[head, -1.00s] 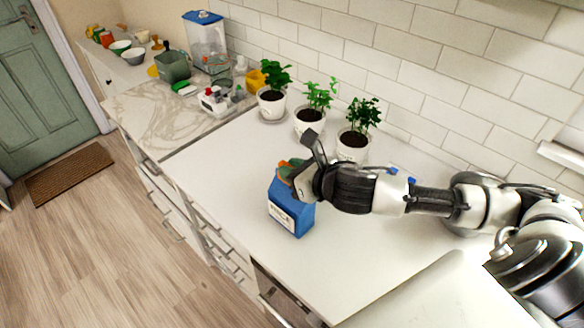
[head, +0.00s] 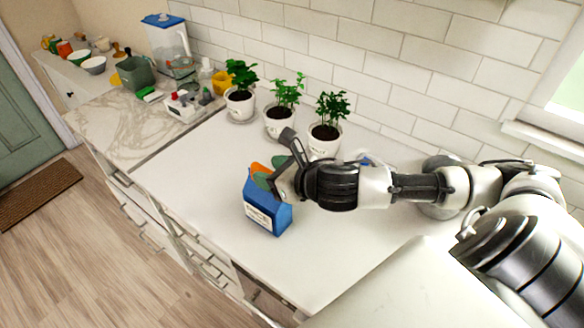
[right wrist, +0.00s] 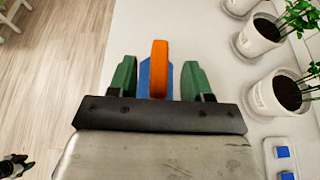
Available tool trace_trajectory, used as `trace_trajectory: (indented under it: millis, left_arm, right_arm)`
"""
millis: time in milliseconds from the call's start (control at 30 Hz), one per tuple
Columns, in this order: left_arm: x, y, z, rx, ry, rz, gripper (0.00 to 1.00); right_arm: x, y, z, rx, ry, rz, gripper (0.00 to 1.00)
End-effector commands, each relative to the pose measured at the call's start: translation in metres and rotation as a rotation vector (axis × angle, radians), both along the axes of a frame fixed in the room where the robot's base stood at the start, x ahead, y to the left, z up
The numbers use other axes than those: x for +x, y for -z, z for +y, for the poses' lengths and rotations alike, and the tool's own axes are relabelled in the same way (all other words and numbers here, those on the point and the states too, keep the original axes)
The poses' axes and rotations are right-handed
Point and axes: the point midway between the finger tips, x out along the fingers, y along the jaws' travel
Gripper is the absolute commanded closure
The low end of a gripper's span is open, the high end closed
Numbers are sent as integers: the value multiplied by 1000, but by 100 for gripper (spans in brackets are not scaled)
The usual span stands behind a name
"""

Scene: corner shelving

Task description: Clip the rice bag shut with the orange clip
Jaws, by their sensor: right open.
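The blue rice bag (head: 265,208) stands upright on the white counter, its label facing the front. The orange clip (head: 258,168) is at the bag's top edge. In the right wrist view the clip (right wrist: 158,68) stands between the green fingertips, with the blue bag (right wrist: 143,78) showing behind it. My right gripper (head: 270,171) is open around the clip, with a gap on each side in the wrist view (right wrist: 159,79). How far the clip's jaws go over the bag is hidden.
Several potted plants (head: 325,140) stand along the tiled wall behind the bag. A marbled counter section (head: 110,128) with a green bin (head: 136,73) and a blue-lidded dispenser (head: 165,40) lies to the left. The counter around the bag is clear; its front edge is close.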

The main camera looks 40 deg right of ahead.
Motion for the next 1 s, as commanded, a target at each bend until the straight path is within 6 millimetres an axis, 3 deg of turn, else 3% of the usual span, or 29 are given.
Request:
trace_trajectory:
  millis: [367, 500, 1000]
  left_arm:
    - [0, 23, 0, 0, 0, 0, 57]
    - [0, 7, 0, 0, -1, 0, 57]
    - [0, -1, 0, 0, -1, 0, 57]
  right_arm:
    - [-52, -19, -17, -8, -3, 2, 51]
    - [-64, -30, -22, -7, 3, 5, 51]
    - [-76, -33, -24, 0, -1, 0, 51]
